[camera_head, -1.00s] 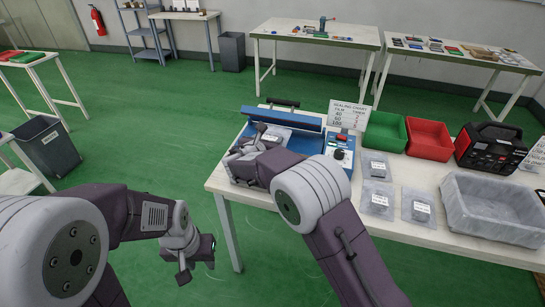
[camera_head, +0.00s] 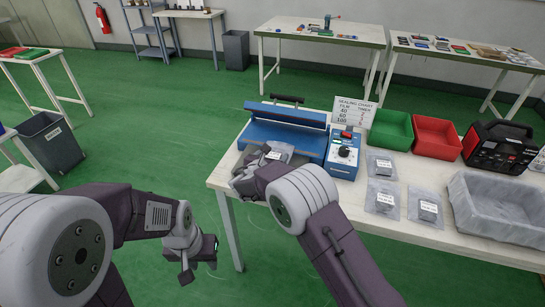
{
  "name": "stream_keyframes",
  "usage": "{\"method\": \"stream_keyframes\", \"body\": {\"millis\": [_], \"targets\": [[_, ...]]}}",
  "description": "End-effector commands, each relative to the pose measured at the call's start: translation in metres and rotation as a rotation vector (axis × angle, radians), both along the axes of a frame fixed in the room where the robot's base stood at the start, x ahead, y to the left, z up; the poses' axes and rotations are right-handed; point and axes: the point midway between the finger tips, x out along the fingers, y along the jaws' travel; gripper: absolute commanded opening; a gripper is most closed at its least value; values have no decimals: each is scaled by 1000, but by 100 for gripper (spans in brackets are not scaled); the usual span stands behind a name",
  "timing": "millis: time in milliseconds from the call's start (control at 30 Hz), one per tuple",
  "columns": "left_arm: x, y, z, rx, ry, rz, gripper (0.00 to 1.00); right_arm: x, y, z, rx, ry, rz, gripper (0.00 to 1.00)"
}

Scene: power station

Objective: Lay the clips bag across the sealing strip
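The sealer (camera_head: 262,129) is blue, at the left end of the white table, with its lid raised; its sealing strip cannot be made out. A clear bag with a white label (camera_head: 273,155) is at the sealer's front edge, partly behind my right gripper (camera_head: 246,178). I cannot tell whether the bag rests there or is held; the fingers are hidden or blurred together. Other labelled bags (camera_head: 381,201) lie to the right; the labels are too small to read, so I cannot tell which is the clips bag. My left gripper (camera_head: 202,264) is open and empty, off the table's left end.
A blue control box (camera_head: 343,155) and chart sign (camera_head: 354,112) stand beside the sealer. Farther right are a green bin (camera_head: 390,131), red bin (camera_head: 435,139), black-and-red power unit (camera_head: 498,148) and grey tray (camera_head: 500,235). Green floor is open to the left.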

Motion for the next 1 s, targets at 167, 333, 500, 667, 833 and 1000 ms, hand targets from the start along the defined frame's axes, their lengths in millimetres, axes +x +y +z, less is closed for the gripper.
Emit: {"method": "stream_keyframes", "body": {"millis": [167,333,500,667,833,1000], "targets": [[0,0,0,0,0,0,36,0,0,1,0,0,0,78],[0,0,2,0,0,0,36,0,0,3,0,0,0,78],[0,0,3,0,0,0,36,-16,7,11,0,-1,4,78],[0,0,5,0,0,0,36,-49,18,26,0,-1,4,78],[0,0,7,0,0,0,36,-82,28,40,0,-1,4,78],[0,0,9,0,0,0,36,-102,34,48,0,-1,2,78]]}}
